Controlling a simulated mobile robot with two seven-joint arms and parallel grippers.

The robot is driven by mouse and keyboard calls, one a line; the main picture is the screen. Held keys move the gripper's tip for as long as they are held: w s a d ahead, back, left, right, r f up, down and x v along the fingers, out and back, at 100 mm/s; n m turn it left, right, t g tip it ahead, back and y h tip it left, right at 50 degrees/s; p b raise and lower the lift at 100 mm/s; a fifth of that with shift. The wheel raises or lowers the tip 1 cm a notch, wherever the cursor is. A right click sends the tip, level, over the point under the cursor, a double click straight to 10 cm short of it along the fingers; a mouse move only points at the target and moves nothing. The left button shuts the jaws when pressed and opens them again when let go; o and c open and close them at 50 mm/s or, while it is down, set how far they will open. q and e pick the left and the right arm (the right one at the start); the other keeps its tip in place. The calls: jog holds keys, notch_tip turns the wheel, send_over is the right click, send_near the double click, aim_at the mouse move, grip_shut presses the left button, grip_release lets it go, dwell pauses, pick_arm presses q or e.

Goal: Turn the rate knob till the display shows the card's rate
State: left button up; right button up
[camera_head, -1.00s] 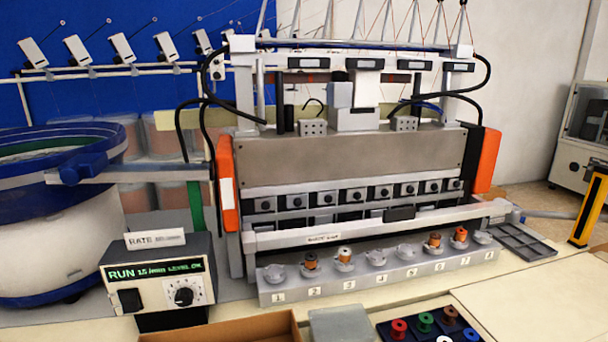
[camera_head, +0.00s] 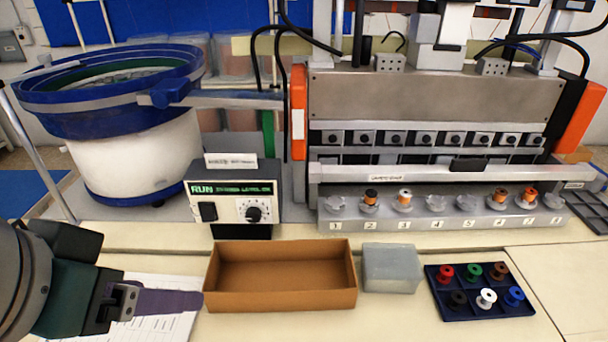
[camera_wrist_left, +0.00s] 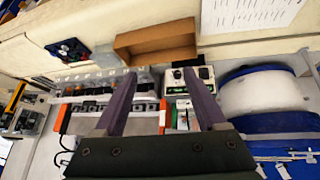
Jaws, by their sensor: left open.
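The rate knob (camera_head: 254,214) is a dark round knob on a white dial, on the front of the feeder's control box (camera_head: 233,196). The green display (camera_head: 231,188) above it reads RUN and more text too small to read. A white card (camera_head: 231,161) stands on top of the box; its lettering starts with RATE but the number is unreadable. My left gripper (camera_head: 165,302) is at the lower left, in front of and apart from the box. In the left wrist view its two purple fingers (camera_wrist_left: 160,98) are open and empty, with the box beyond them. My right gripper is not seen.
A blue-rimmed bowl feeder (camera_head: 125,95) stands left of the box. An open brown carton (camera_head: 280,275), a grey block (camera_head: 391,268) and a spool tray (camera_head: 480,290) lie on the bench in front. A paper sheet (camera_head: 150,328) lies near my gripper.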

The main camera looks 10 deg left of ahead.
pick_arm(q)
jog(key=w+a+f+n+t+b, duration=0.2)
jog(key=w+f+n+t+b, duration=0.25)
jog(key=w+f+b, duration=1.15)
jog(key=n+t+b, duration=0.4)
jog(key=n+b, duration=0.1)
jog(key=b, duration=1.2)
send_near(251, 218)
jog(key=shift+m, duration=0.25)
jog(key=b+x, duration=0.1)
jog(key=x, duration=0.8)
jog(key=shift+d+b, duration=0.1)
jog(key=shift+b, duration=0.25)
grip_shut()
